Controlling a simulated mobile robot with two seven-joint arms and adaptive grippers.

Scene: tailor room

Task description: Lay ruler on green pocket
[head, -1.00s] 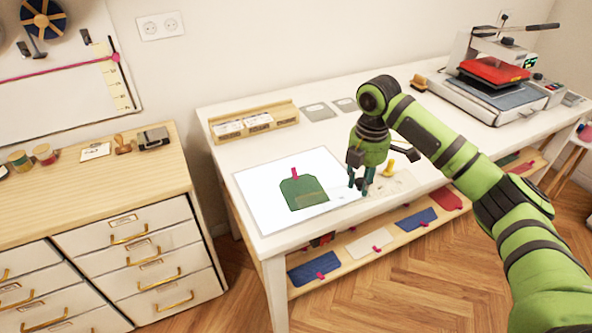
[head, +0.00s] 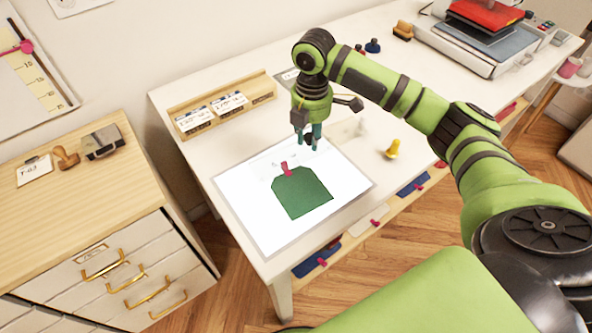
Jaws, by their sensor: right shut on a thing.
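The green pocket (head: 303,196) lies flat on a white sheet (head: 245,207) near the front left of the white table, with a red tab (head: 286,169) at its upper edge. My right gripper (head: 308,141) is just beyond the sheet's far edge, pointing down, shut on what looks like a clear ruler (head: 266,167). The ruler is very faint; its left part shows over the far part of the sheet, beyond the pocket's body. Its full outline and height above the table are hard to tell. My left gripper is out of view.
A wooden card holder (head: 262,91) stands behind the sheet. A yellow-handled tool (head: 393,149) stands to the right. A heat press (head: 480,35) is at the far right. A drawer cabinet (head: 75,215) is on the left, across a gap.

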